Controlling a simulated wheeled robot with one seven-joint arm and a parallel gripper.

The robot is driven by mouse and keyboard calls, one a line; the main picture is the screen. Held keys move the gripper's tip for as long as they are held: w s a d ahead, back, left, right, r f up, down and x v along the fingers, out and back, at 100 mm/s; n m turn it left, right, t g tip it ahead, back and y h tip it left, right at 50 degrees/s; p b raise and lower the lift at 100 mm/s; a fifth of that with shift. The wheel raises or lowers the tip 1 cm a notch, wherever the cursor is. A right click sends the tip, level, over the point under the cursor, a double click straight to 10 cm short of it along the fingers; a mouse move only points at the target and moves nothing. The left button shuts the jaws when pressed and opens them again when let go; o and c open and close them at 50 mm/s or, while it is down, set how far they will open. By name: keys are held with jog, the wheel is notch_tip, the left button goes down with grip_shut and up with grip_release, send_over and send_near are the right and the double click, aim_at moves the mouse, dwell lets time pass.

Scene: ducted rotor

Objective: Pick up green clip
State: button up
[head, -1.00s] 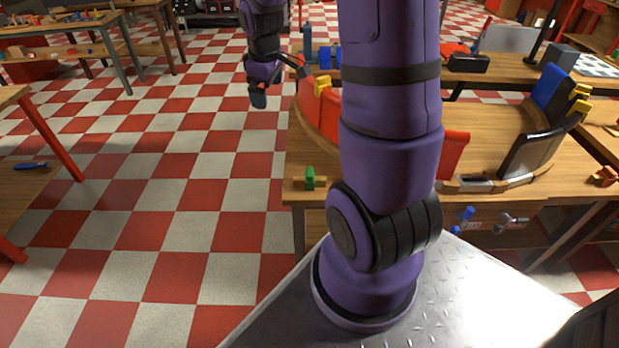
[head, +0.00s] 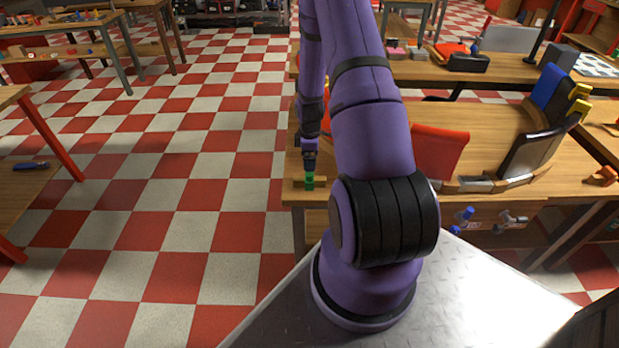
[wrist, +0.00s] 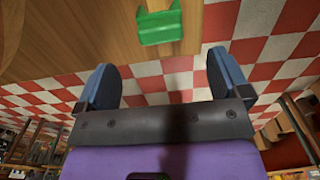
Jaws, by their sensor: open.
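My gripper (head: 309,163) is just above and behind the clip in the head view, pointing down. In the wrist view the green clip (wrist: 159,24) is at the top centre, beyond the two blue-grey fingers. My gripper (wrist: 162,82) is open, with nothing between its fingers. The clip looks apart from both fingers. My arm hides part of the table.
The wooden table (head: 490,150) carries a ring of panels, including a red panel (head: 438,151) and a black panel (head: 530,146). Yellow clips (head: 580,98) sit on the right panels. Checkered floor (head: 180,170) is open to the left.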

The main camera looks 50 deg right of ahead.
aim_at(310, 176)
notch_tip(310, 176, down, 10)
jog(key=shift+r, duration=0.1)
dwell(0.5)
jog(key=c, duration=1)
